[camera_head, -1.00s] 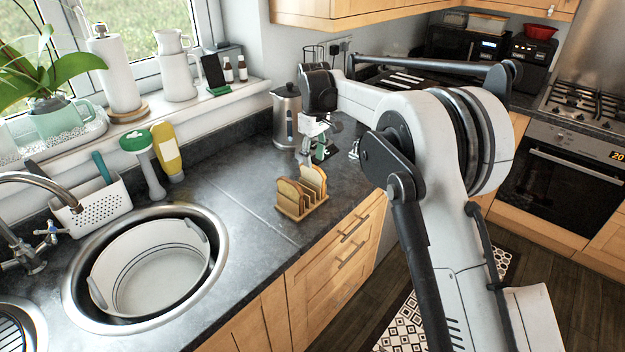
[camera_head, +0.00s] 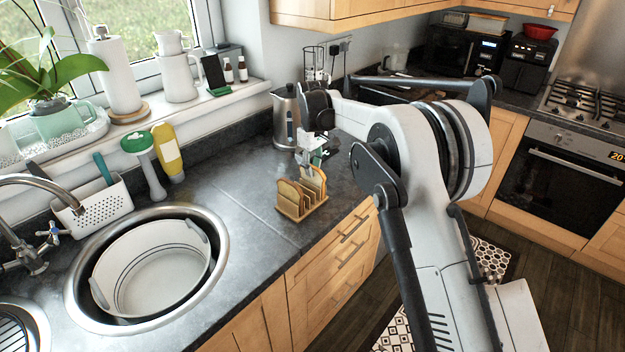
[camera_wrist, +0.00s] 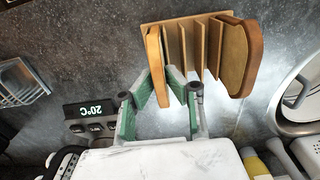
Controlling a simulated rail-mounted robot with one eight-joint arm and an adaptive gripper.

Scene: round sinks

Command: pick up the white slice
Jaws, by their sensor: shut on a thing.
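A wooden toast rack (camera_head: 292,210) stands on the dark worktop and holds bread slices upright; it also shows in the wrist view (camera_wrist: 185,18). In the wrist view a pale slice (camera_wrist: 155,50) stands in the left end slot, and a browner, thicker slice (camera_wrist: 241,60) is at the right end. My gripper (camera_wrist: 160,80) has its green-and-grey fingers on either side of the pale slice, shut on it. The slice still appears to be within the rack. In the head view my gripper (camera_head: 310,165) is at the far side of the rack, its fingertips small and partly hidden.
A round sink (camera_head: 222,262) with a white tub (camera_head: 160,280) lies to the left. A kettle (camera_head: 287,118) stands behind my gripper. A green-topped brush (camera_head: 148,165) and a yellow bottle (camera_head: 167,152) stand by the wall. Worktop between sink and rack is clear.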

